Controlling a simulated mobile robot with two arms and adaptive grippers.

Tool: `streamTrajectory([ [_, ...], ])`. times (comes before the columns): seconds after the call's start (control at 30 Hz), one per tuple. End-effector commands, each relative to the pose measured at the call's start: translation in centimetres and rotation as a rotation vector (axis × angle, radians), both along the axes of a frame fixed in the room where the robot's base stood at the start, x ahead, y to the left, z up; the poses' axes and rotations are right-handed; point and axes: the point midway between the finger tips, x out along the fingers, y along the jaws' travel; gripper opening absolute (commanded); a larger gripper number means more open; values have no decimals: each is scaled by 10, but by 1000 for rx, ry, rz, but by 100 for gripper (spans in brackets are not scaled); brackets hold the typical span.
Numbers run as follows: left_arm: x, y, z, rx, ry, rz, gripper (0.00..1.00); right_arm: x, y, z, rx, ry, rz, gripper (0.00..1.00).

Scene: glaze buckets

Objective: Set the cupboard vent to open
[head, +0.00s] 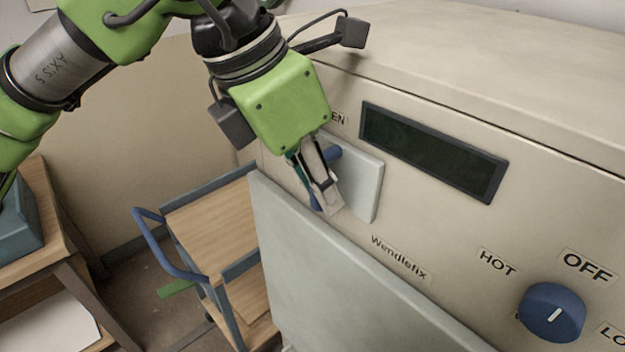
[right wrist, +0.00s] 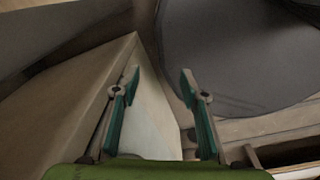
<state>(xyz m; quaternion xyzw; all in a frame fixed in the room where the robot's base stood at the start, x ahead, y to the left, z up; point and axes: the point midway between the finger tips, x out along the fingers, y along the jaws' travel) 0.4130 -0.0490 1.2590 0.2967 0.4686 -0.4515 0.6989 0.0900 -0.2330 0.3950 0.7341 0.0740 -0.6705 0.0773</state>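The cupboard (head: 450,125) is a cream unit with a pale plate (head: 362,180) on its front. A blue handle (head: 334,153) on this plate shows on both sides of my left gripper's fingers. A label (head: 338,118) ending in "EN" is partly hidden above the plate by my left wrist. My left gripper (head: 325,203) is at the handle, its fingers pointing down across it. Whether they are closed on the handle cannot be made out. My right gripper (right wrist: 157,85) shows in the right wrist view, fingers apart with nothing between them.
A dark display (head: 432,150) sits right of the plate, and a blue knob (head: 552,312) is marked HOT and OFF. A pale panel (head: 345,285) juts out below. A wooden-shelved trolley (head: 215,215) with a blue handle stands left, and a wooden bench (head: 45,215) is further left.

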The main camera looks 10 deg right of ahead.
Motion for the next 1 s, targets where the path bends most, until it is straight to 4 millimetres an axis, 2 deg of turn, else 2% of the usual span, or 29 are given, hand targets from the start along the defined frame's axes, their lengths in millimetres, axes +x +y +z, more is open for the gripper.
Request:
streamTrajectory([
  [0.33,1,1,0,2,-1,2,28,1,-6,0,-7,-2,2,40],
  [0.47,0,4,9,2,-2,3,28,1,-5,0,-5,-1,2,40],
  [0.8,-12,27,72,0,-5,2,28,0,-3,0,-3,-1,1,40],
  [1.0,-17,37,101,1,-4,1,28,0,-2,0,-3,-1,1,40],
])
